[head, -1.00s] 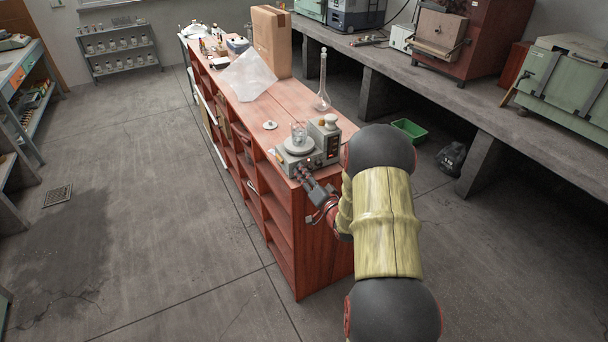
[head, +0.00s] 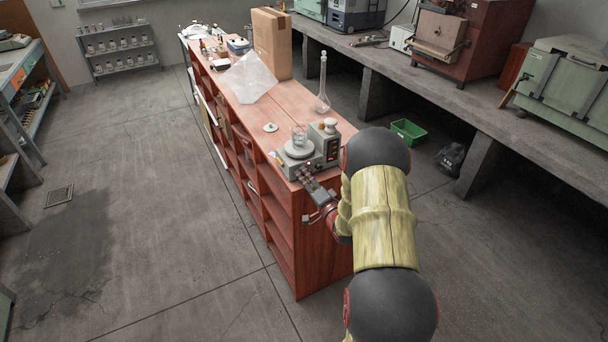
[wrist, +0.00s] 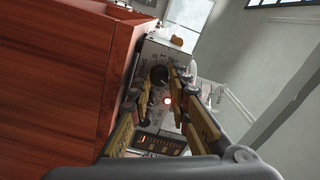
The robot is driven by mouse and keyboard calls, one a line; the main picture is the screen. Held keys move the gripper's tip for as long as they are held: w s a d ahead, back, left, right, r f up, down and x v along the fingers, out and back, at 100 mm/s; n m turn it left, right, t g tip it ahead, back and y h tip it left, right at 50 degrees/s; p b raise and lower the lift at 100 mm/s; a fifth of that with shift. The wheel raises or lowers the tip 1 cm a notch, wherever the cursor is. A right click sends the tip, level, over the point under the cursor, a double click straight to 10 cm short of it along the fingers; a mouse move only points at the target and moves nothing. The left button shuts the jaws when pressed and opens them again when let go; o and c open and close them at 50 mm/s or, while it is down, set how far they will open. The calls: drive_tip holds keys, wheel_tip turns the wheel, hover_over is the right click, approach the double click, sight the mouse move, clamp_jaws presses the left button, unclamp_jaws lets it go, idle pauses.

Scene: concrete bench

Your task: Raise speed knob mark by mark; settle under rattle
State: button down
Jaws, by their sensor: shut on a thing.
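A grey stirrer (head: 325,152) with a round top plate sits at the near end of the red wooden bench. A clear glass beaker (head: 299,136) stands on the plate; its contents are too small to tell. In the wrist view the stirrer's front panel shows a black speed knob (wrist: 158,76) with marks around it. In the head view my gripper (head: 308,174) reaches the stirrer's front from the near side.
A tall long-necked flask (head: 322,98) stands on the bench behind the stirrer. A small white lidded piece (head: 270,127) lies to the left. A clear sheet (head: 249,78) and cardboard box (head: 271,42) are farther back. Open floor lies left of the bench.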

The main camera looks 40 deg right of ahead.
drive_tip(key=shift+m, duration=0.3)
drive_tip(key=c, duration=1.8)
unclamp_jaws()
drive_tip(key=shift+o, duration=0.7)
drive_tip(key=shift+s, duration=0.1)
drive_tip(key=v, duration=1.1)
drive_tip(key=shift+s, duration=0.4)
drive_tip(key=shift+f, duration=0.15)
